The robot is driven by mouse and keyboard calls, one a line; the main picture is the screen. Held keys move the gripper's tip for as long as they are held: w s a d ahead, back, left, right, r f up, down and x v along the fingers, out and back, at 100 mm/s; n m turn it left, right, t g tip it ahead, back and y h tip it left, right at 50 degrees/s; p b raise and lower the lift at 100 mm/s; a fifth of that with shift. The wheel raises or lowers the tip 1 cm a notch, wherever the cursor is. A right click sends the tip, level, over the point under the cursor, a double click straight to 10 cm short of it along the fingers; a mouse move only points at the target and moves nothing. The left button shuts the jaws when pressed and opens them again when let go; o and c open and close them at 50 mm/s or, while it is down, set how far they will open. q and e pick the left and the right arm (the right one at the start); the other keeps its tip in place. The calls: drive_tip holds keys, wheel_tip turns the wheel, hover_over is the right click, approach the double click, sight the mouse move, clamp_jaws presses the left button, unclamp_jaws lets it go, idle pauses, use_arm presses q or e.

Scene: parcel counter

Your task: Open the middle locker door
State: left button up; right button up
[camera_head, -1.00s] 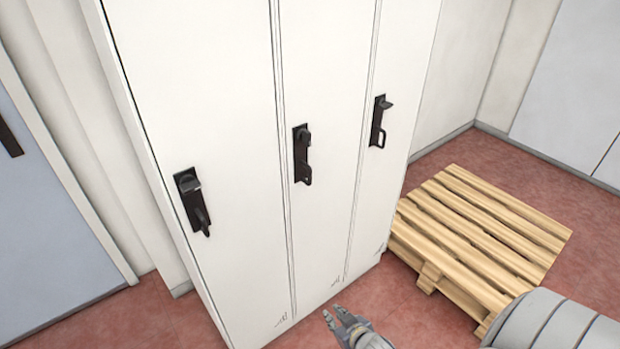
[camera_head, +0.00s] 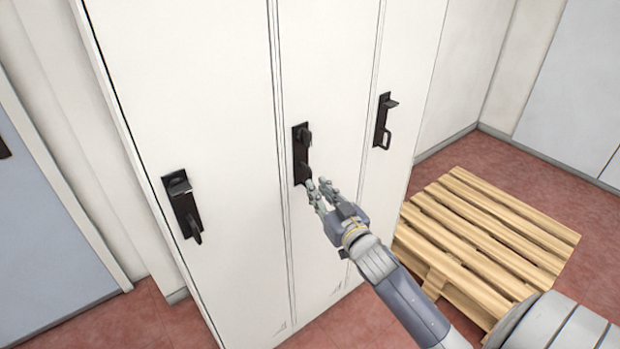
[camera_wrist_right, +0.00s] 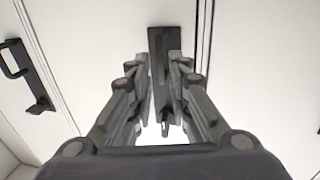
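The white locker has three tall doors, and the middle locker door (camera_head: 325,60) is closed. Its black handle (camera_head: 301,145) is upright on the door; its lower end is partly hidden by my right gripper in the head view. My right gripper (camera_head: 318,188) is open, with its fingertips at the lower part of this handle. In the right wrist view the two fingers (camera_wrist_right: 160,95) stand on either side of the black handle (camera_wrist_right: 158,50), with gaps showing; contact cannot be told. My left gripper is not in view.
The left door handle (camera_head: 183,205) and right door handle (camera_head: 383,120) are on the neighbouring closed doors. A wooden pallet (camera_head: 490,235) lies on the red floor right of the locker. A blue-grey door (camera_head: 45,230) is at the left.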

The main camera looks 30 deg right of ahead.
drive_tip(key=shift+w+d, duration=0.15)
drive_tip(key=shift+w, duration=1.2)
drive_tip(key=shift+w+d, duration=0.15)
drive_tip(key=shift+w, duration=1.2)
drive_tip(key=shift+c, duration=0.6)
clamp_jaws()
